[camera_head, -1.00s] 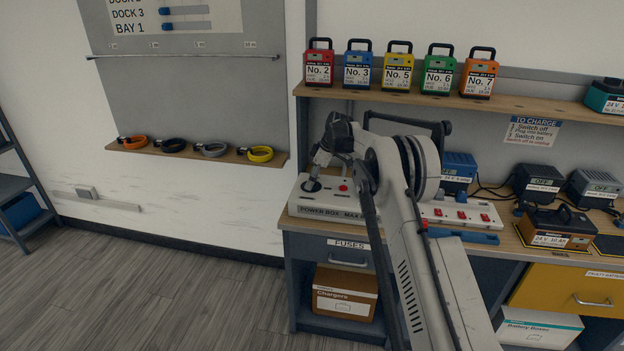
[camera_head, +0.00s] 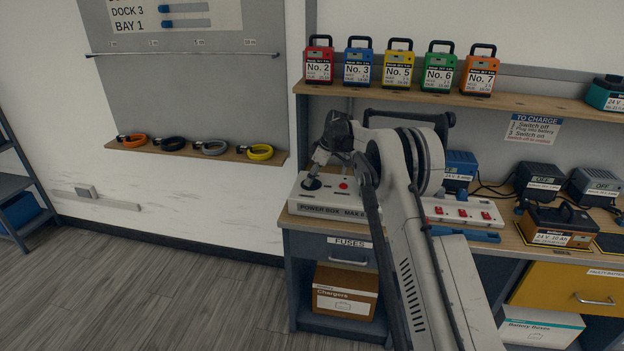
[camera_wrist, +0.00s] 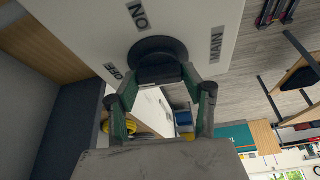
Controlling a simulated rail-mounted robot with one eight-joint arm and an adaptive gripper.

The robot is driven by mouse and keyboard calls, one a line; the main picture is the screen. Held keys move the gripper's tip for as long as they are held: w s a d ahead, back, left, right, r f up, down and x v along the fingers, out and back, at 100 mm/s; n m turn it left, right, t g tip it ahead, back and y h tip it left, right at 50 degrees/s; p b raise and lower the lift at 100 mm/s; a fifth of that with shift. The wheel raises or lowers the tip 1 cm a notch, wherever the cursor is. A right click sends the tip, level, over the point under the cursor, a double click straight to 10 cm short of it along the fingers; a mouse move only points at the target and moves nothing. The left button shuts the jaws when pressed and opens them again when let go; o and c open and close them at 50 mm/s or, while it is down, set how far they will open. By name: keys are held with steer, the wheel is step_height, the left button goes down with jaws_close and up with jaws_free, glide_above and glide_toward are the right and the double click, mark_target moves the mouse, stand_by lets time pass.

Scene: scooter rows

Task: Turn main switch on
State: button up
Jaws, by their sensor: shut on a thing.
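The main switch is a round black knob (camera_wrist: 158,52) on the white power box (camera_head: 330,208). In the wrist view the printed labels ON, OFF and MAIN are on the panel around it. My gripper (camera_wrist: 160,82) is shut on the knob, with one finger on each side of its grip. In the head view my gripper (camera_head: 313,182) reaches down onto the left part of the box top. A red button (camera_head: 343,185) sits right of it. The knob's pointer is hidden, so I cannot tell its setting.
A power strip with red switches (camera_head: 460,211) lies right of my arm. Chargers (camera_head: 539,181) reading OFF and a battery (camera_head: 556,225) stand further right. Several coloured numbered batteries (camera_head: 398,68) stand on the shelf above. The floor at left is clear.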

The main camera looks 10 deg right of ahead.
steer(key=m+t+h+b, duration=0.1)
steer(key=m+b, duration=0.1)
steer(key=m, duration=0.1)
steer(key=shift+s+a+f+m, duration=0.1)
steer(key=shift+m, duration=0.2)
steer(key=m+t+h+b, duration=0.1)
steer(key=m+b, duration=0.1)
steer(key=m, duration=0.2)
steer(key=m+h+b, duration=0.1)
steer(key=m+h, duration=0.1)
steer(key=m, duration=0.2)
steer(key=shift+a+m+b, duration=0.1)
steer(key=shift+m+b, duration=0.25)
steer(key=shift+m, duration=0.05)
steer(key=shift+m+h+b, duration=0.3)
steer(key=shift+m+h, duration=0.6)
steer(key=shift+m, duration=1.1)
steer(key=o, duration=1.1)
steer(key=v, duration=1.2)
